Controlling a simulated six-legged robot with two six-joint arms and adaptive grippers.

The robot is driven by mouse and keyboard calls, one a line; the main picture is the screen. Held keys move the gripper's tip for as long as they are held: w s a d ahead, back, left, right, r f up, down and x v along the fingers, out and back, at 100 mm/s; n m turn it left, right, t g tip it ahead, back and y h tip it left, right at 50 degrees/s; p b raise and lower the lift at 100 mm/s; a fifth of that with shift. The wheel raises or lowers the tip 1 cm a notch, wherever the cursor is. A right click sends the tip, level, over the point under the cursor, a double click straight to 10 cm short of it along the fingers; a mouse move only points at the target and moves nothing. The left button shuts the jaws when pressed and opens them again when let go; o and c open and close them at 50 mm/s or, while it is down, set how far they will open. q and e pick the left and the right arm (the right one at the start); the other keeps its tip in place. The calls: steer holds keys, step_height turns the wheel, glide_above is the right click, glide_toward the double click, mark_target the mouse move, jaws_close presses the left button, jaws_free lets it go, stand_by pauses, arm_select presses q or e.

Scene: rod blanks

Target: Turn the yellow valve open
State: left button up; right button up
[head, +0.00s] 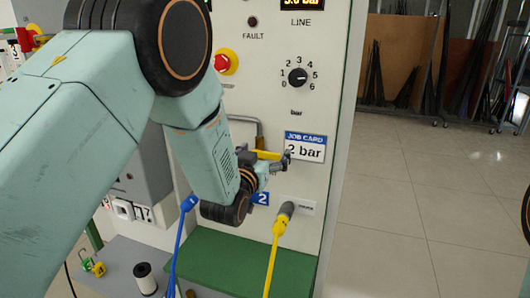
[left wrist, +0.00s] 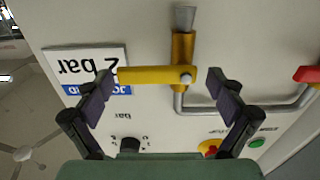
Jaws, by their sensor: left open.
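The yellow valve (left wrist: 183,47) sits on a grey pipe on the pale panel. Its yellow handle (left wrist: 140,75) lies crosswise to the pipe run through the valve body in the left wrist view. In the head view the handle (head: 264,154) shows just left of the job card, partly hidden by my gripper. My left gripper (head: 268,164) is in front of it, open. In the left wrist view its two fingers (left wrist: 162,77) stand apart near the handle's two ends. I cannot tell whether either finger touches it. My right gripper is not in view.
The job card (head: 305,148) reads 2 bar. Above are a pressure knob (head: 298,77) and a red stop button (head: 226,62) on yellow. Below, a yellow-tagged hose fitting (head: 284,215) sticks out. A green ledge (head: 235,262) runs underneath.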

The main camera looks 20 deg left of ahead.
arm_select(q)
steer(key=shift+d, duration=0.15)
steer(key=shift+w, duration=0.1)
steer(key=shift+c, duration=1)
steer(key=c, duration=1)
